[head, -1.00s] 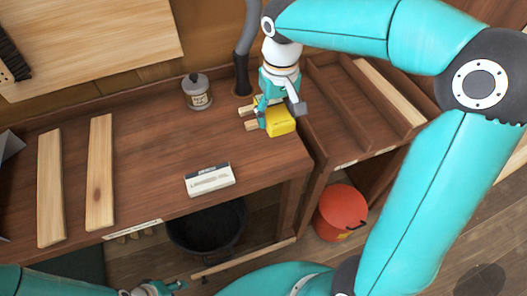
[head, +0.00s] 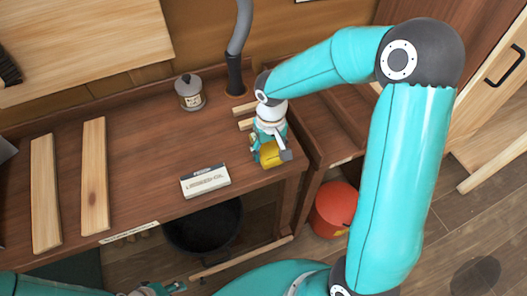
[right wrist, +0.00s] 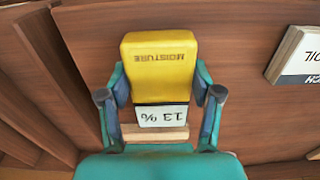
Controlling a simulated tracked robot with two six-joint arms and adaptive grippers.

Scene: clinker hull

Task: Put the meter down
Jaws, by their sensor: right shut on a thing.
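The yellow moisture meter (head: 270,154) is at the right end of the brown workbench (head: 150,165), near its front right corner. My right gripper (head: 267,150) is shut on it from above and partly covers it. In the right wrist view the meter (right wrist: 160,65) sits between both fingers, its "MOISTURE" lettering and "13 %" display upside down. I cannot tell whether it touches the bench top. My left gripper (head: 160,288) shows at the bottom edge, low in front of the bench; its opening is unclear.
A white-labelled block (head: 205,181) lies left of the meter. Pale wooden pieces (head: 244,117) lie behind it. A lidded jar (head: 190,92) and two planks (head: 95,175) are further left. A slotted rack (head: 330,125) stands right, above a red bucket (head: 335,210). Bench between jar and planks is clear.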

